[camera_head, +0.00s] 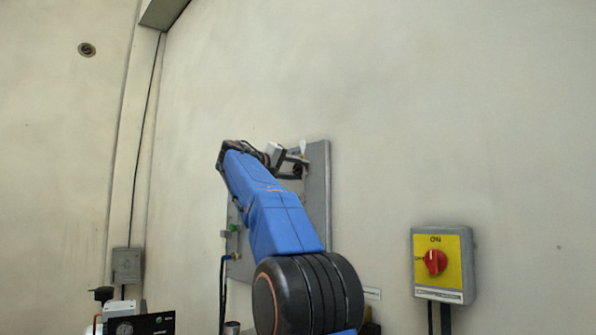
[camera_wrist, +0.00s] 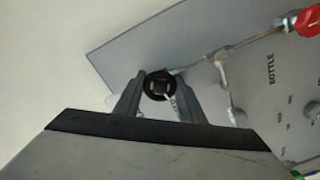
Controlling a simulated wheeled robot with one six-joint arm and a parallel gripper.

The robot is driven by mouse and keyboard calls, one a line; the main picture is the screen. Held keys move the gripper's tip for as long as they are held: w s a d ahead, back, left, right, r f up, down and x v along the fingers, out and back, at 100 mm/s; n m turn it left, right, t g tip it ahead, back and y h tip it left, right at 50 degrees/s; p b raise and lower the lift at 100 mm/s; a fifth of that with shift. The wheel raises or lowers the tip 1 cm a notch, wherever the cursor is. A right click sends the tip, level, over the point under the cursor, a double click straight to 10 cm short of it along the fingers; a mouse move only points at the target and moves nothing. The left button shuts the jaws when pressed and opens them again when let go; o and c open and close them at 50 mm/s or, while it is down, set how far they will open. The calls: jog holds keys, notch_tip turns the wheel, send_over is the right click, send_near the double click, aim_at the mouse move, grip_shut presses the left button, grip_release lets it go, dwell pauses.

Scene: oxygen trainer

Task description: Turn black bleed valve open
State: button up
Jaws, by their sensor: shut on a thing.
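The black bleed valve (camera_wrist: 159,85) shows in the wrist view as a round black knob at the upper edge of the grey panel. My gripper (camera_wrist: 158,92) has its two grey fingers on either side of the knob and is shut on it. In the head view my blue arm reaches up to the grey panel (camera_head: 319,200) on the wall, with my gripper (camera_head: 292,158) at the panel's upper part. My arm hides most of the panel there, and the valve cannot be made out clearly.
The panel bears the word BOTTLE, metal pipes and a red handle (camera_wrist: 299,17) at the upper right of the wrist view. A yellow and grey switch box (camera_head: 442,265) with a red knob is on the wall at right. The wall above the panel is bare.

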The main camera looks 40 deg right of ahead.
jog(key=n, duration=0.4)
jog(key=shift+n, duration=0.3)
jog(key=n, duration=0.3)
jog(key=shift+n, duration=0.4)
jog(key=n, duration=0.4)
jog(key=shift+f+n, duration=0.1)
jog(key=shift+n, duration=1.6)
jog(key=o, duration=1)
jog(key=shift+o, duration=0.2)
jog(key=shift+a, duration=0.1)
jog(key=a, duration=1.7)
jog(key=shift+a, duration=0.15)
